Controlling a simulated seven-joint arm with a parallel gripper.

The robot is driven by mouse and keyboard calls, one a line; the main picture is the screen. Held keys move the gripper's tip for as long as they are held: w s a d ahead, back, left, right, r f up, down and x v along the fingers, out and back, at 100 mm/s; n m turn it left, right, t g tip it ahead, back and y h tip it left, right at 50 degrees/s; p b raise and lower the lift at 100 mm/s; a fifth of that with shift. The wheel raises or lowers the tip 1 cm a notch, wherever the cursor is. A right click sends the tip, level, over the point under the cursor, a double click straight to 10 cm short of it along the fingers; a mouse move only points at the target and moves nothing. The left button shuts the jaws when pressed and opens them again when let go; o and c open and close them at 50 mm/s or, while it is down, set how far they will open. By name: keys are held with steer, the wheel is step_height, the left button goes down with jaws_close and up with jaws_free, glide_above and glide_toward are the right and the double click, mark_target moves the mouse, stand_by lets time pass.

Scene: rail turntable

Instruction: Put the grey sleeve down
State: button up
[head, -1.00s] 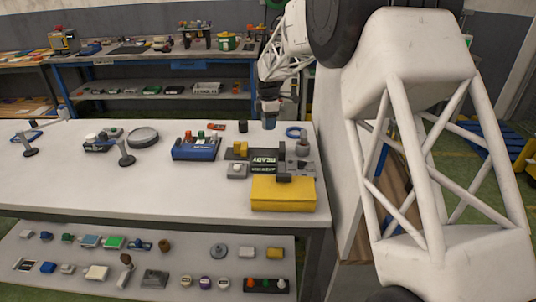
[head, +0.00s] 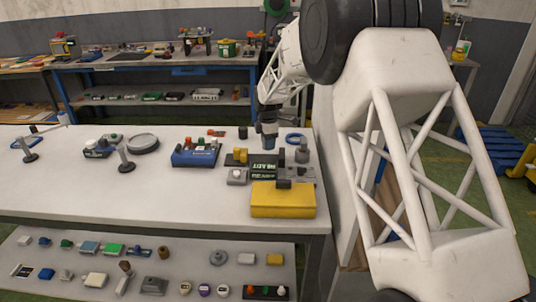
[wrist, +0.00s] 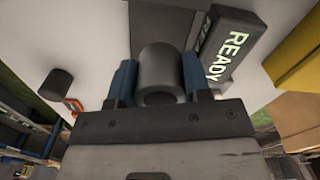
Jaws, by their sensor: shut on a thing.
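The grey sleeve (wrist: 160,75) is a short, thick-walled grey cylinder in the wrist view. It sits between the two blue fingers of my gripper (wrist: 158,82), which is shut on it. In the head view my gripper (head: 269,142) points down over the right part of the white table, just behind the black READY block (head: 264,165). The sleeve cannot be made out clearly there. In the wrist view the READY block (wrist: 224,50) lies right of the sleeve. I cannot tell whether the sleeve touches the table.
A yellow box (head: 283,201) stands in front of the READY block. A black cylinder (head: 243,132) and a blue box (head: 195,155) stand to the left. The table's left middle is largely clear.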

mark_target(268, 159)
steer(key=shift+f, duration=0.2)
steer(key=shift+f, duration=2.45)
steer(key=shift+f, duration=0.15)
steer(key=o, duration=1.2)
step_height(268, 159, up, 12)
steer(key=shift+r, duration=0.15)
steer(key=shift+d, duration=0.1)
